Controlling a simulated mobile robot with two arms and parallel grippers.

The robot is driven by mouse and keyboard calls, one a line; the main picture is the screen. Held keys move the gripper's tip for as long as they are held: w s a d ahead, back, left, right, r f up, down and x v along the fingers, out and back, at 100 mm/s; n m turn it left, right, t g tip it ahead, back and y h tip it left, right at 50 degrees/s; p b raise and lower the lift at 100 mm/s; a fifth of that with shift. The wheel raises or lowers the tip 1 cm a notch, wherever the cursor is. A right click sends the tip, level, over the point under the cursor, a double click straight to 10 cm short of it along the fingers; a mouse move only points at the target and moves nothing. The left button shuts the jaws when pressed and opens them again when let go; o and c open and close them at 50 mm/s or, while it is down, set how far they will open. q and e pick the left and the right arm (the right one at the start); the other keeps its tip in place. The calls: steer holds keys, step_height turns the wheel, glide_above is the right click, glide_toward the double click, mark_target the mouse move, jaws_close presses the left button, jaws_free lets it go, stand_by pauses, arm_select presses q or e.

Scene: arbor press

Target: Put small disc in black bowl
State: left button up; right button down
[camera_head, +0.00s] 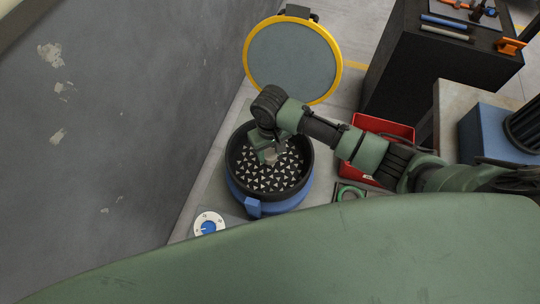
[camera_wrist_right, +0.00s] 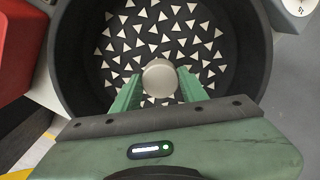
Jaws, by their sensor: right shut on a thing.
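The black bowl (camera_head: 235,157) has a dark floor with a pattern of pale triangles and sits in a blue housing. Its dark inner wall (camera_wrist_right: 75,60) also surrounds the right wrist view. My right gripper (camera_head: 270,156) reaches down into the bowl's opening. In the right wrist view its green fingers (camera_wrist_right: 158,88) are shut on a small pale grey disc (camera_wrist_right: 158,74), seen over the bowl's floor. I cannot tell how far the disc is above the floor. My left gripper is not in view.
A round grey lid with a yellow rim (camera_head: 293,58) stands open behind the bowl. A white dial with a blue knob (camera_head: 209,225) is at the front left. A red bin (camera_head: 384,127) stands to the right, beyond my right arm. A grey wall (camera_head: 100,130) borders the left.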

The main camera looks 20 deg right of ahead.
mark_target(270, 154)
steer(key=shift+f, duration=1.65)
steer(key=shift+f, duration=0.1)
steer(key=shift+f, duration=0.1)
steer(key=c, duration=0.8)
jaws_free()
steer(key=shift+o, duration=0.2)
step_height(270, 154, up, 12)
steer(key=shift+r, duration=0.25)
